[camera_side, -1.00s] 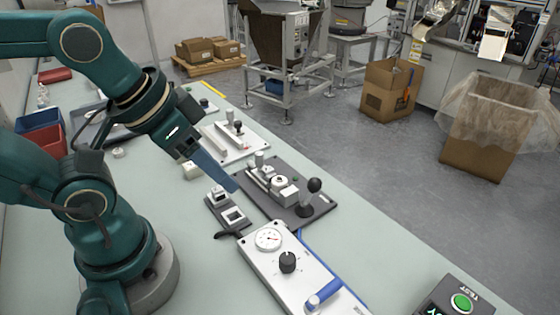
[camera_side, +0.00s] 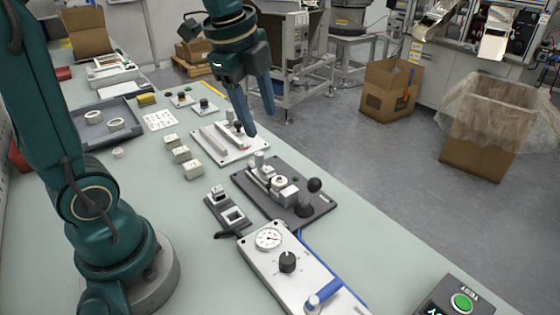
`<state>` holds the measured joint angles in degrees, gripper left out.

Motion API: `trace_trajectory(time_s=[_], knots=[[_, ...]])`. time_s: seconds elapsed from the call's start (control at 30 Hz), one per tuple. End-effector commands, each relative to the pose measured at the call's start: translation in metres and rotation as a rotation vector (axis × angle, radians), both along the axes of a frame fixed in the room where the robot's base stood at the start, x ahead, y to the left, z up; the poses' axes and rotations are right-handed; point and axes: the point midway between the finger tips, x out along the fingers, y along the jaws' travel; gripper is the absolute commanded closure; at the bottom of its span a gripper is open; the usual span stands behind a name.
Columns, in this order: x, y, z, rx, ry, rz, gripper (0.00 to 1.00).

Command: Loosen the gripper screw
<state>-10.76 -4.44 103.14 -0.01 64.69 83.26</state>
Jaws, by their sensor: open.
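My gripper (camera_side: 261,123) points down with its two blue-grey fingers spread apart and nothing between them. It is in the air by the right edge of a light fixture plate (camera_side: 222,151). The plate carries a white bar and a small black knob (camera_side: 239,127), just left of the nearer finger. I cannot tell the height of the fingertips above the plate. A dark fixture plate (camera_side: 255,195) in front holds a metal clamp block (camera_side: 285,191) and a black ball-handled lever (camera_side: 314,186). I cannot tell which part is the gripper screw.
A silver panel (camera_side: 262,265) with a dial, a black knob and a blue handle lies in front. A small dark holder (camera_side: 222,207) sits beside it. Several white blocks (camera_side: 182,155) and a grey tray (camera_side: 84,108) with rings are at left. The right table edge borders open floor.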

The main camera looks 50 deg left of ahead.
Motion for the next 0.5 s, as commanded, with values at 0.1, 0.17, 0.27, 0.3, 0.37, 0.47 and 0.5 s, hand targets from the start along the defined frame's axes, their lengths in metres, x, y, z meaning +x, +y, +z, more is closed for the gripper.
trace_trajectory(time_s=[0.1, 0.17, 0.27, 0.3, 0.37, 0.47, 0.5], knots=[[0.024, 0.022, -0.018, 0.025, 0.085, -0.103, 0.44], [0.033, 0.033, -0.029, 0.027, 0.123, -0.144, 0.44], [0.044, 0.050, -0.048, 0.018, 0.179, -0.174, 0.44], [0.047, 0.056, -0.056, 0.012, 0.198, -0.172, 0.44], [0.050, 0.063, -0.067, -0.002, 0.223, -0.154, 0.44], [0.050, 0.072, -0.083, -0.022, 0.259, -0.130, 0.44], [0.049, 0.074, -0.087, -0.028, 0.271, -0.123, 0.44]])
